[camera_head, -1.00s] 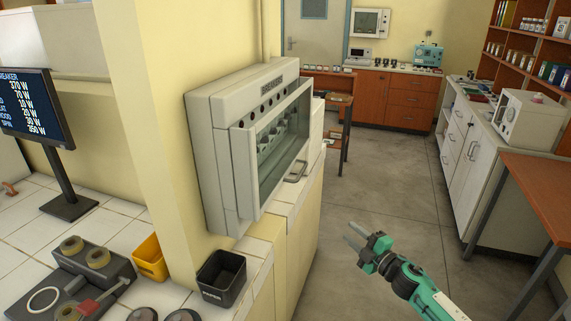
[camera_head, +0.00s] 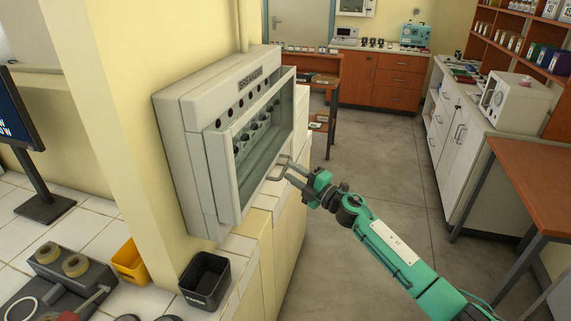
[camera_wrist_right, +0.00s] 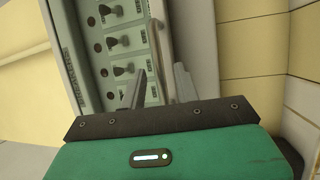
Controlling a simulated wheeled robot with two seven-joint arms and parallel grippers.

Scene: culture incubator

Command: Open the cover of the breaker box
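The pale grey breaker box (camera_head: 172,120) is mounted on the yellow wall, left of centre in the head view. Its framed, see-through cover (camera_head: 217,170) is down over a row of switches and looks shut. A grey bar handle (camera_head: 273,179) sticks out at the cover's lower right edge. My right gripper (camera_head: 290,171) is open, its fingertips right at the handle; I cannot tell whether they touch it. In the right wrist view my right gripper (camera_wrist_right: 158,80) has its two fingers apart, before the box's switches (camera_wrist_right: 122,70). My left gripper is out of view.
A tiled counter (camera_head: 95,235) runs below the box, with a black bin (camera_head: 205,282), a yellow bin (camera_head: 130,262) and a monitor (camera_head: 20,110). A wooden table (camera_head: 540,185) stands at the right. The grey floor (camera_head: 375,150) between is clear.

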